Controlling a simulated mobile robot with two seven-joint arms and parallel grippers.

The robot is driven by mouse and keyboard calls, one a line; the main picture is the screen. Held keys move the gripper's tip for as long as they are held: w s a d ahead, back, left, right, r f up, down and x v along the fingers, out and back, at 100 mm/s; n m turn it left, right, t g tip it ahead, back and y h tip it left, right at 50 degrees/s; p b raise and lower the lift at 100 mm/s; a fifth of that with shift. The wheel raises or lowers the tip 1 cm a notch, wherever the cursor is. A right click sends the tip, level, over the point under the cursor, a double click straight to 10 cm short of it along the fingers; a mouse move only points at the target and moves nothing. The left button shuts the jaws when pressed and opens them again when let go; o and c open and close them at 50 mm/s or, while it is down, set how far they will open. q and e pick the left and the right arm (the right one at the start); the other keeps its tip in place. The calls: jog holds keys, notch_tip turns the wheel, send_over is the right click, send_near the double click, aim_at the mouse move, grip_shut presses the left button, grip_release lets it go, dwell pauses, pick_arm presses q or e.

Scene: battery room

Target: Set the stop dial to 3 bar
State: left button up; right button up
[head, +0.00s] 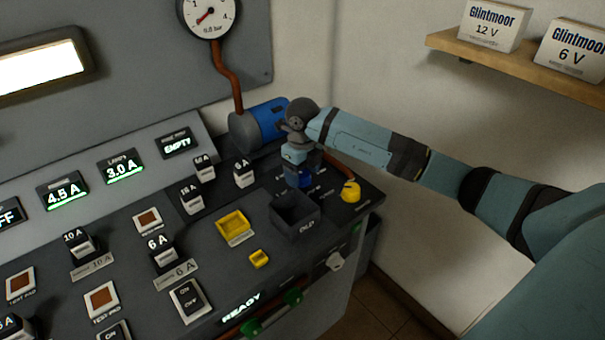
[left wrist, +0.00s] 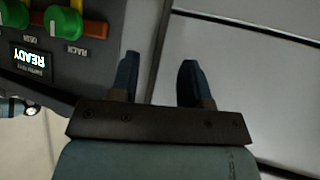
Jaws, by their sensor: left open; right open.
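My right gripper (head: 299,172) points down over the right end of the console, its jaws open. A small blue part (head: 306,179) shows right at its fingertips; I cannot tell whether it is a dial or whether the fingers touch it. White markings lie around that spot, too small to read. A yellow knob (head: 350,192) sits just right of it. The pressure gauge (head: 209,15) on the wall panel has a red needle pointing to the lower left. My left gripper (left wrist: 158,80) is open and empty in the left wrist view, beside the console front.
A dark open bin (head: 295,222) marked OLD stands in front of the right gripper. A yellow tray (head: 232,224), labelled fuses and switches crowd the console to the left. A blue cylinder (head: 262,122) lies behind. Green knobs (left wrist: 64,24) line the front edge near my left gripper.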

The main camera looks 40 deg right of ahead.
jog(key=shift+f, duration=0.35)
jog(key=c, duration=0.9)
jog(key=shift+c, duration=0.2)
